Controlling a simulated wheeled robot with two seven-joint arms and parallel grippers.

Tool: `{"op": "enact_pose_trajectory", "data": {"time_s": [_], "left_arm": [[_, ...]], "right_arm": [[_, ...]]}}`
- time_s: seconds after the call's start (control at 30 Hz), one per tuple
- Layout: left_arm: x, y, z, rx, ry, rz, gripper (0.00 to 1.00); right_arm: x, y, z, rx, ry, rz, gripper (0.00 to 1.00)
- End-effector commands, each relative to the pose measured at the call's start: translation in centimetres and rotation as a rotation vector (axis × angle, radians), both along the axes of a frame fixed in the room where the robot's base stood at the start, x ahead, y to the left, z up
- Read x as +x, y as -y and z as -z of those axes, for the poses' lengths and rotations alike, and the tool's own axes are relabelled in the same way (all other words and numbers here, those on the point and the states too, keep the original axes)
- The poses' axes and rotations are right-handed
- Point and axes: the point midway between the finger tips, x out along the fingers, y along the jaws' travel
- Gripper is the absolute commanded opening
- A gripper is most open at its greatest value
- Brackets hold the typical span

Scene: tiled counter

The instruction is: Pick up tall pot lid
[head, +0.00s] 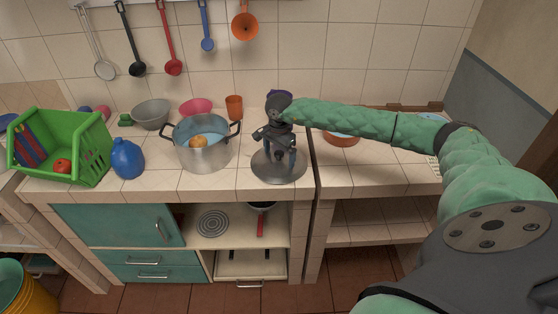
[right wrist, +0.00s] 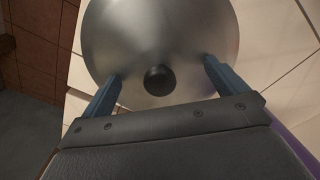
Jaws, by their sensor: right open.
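The tall pot lid (head: 272,174) is a round grey metal disc lying on the tiled counter, right of the pot. In the right wrist view the lid (right wrist: 160,35) fills the upper middle, with a black round knob (right wrist: 159,80). My right gripper (head: 279,158) is directly above the lid, pointing down. In the right wrist view my right gripper (right wrist: 163,76) is open, with one finger on each side of the knob. The fingers do not touch the knob. The tall pot (head: 204,149) stands left of the lid, uncovered, with an orange-brown item inside. My left gripper is not in view.
A blue jug (head: 127,159) and a green basket (head: 86,147) stand left of the pot. A grey bowl (head: 151,113), a pink bowl (head: 196,106) and an orange cup (head: 234,106) stand behind. An orange-brown dish (head: 341,140) lies under my right arm. Utensils hang on the wall.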

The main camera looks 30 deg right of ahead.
Motion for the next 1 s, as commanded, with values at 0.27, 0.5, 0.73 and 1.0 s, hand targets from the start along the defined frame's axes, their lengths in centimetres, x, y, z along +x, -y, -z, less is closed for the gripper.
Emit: {"op": "enact_pose_trajectory", "data": {"time_s": [0.27,0.5,0.73,1.0], "left_arm": [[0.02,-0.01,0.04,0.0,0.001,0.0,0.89],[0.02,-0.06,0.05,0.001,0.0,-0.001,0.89],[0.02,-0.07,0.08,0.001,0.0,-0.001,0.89],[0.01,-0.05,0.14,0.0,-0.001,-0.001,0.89]], "right_arm": [[0.02,0.0,0.04,0.0,0.001,0.0,0.84],[-0.01,-0.01,0.11,0.0,0.0,0.0,0.37],[-0.06,-0.02,0.22,0.0,-0.002,0.0,0.06],[-0.1,-0.03,0.31,-0.001,-0.003,0.0,0.06]]}}
